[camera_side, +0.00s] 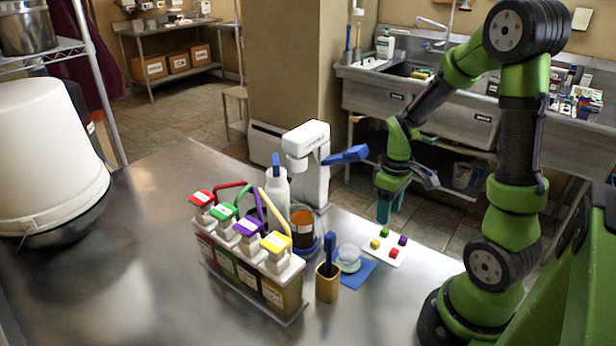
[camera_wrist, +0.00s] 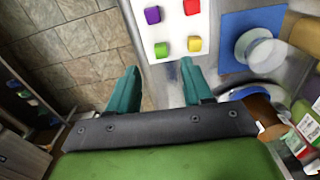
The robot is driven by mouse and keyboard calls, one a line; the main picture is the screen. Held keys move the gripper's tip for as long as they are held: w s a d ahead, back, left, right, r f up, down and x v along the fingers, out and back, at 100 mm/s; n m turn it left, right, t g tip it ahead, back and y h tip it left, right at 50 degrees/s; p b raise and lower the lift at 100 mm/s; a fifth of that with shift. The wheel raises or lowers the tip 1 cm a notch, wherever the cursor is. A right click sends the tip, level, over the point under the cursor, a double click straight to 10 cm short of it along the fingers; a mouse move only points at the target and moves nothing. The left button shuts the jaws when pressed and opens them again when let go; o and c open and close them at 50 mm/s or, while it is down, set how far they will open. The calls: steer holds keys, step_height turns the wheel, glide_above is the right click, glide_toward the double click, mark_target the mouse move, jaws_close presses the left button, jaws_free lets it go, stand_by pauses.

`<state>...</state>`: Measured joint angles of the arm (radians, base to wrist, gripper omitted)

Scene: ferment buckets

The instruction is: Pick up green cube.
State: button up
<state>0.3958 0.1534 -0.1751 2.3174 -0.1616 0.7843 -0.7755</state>
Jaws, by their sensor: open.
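The green cube (camera_side: 384,232) sits on a small white tray (camera_side: 400,255) near the table's edge, and it also shows in the wrist view (camera_wrist: 162,50). A purple cube (camera_side: 403,240), a red cube (camera_side: 393,252) and a yellow cube (camera_side: 374,244) share the tray. My gripper (camera_side: 384,215) has teal fingers and points down above the tray's far side. In the wrist view my gripper (camera_wrist: 158,82) is open and empty. The green cube lies just beyond the gap between its fingertips, and no finger appears to touch it.
A blue mat (camera_side: 362,278) with a clear round dish (camera_side: 348,260) lies beside the tray. Nearby stand a wooden cup (camera_side: 327,285) with a blue-handled tool and a rack of coloured-lid bottles (camera_side: 245,285). The table edge and tiled floor (camera_wrist: 85,50) are close to the tray.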

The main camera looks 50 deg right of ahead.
mark_target(385, 230)
steer(key=shift+f, duration=2.8)
steer(key=shift+c, duration=0.2)
jaws_close()
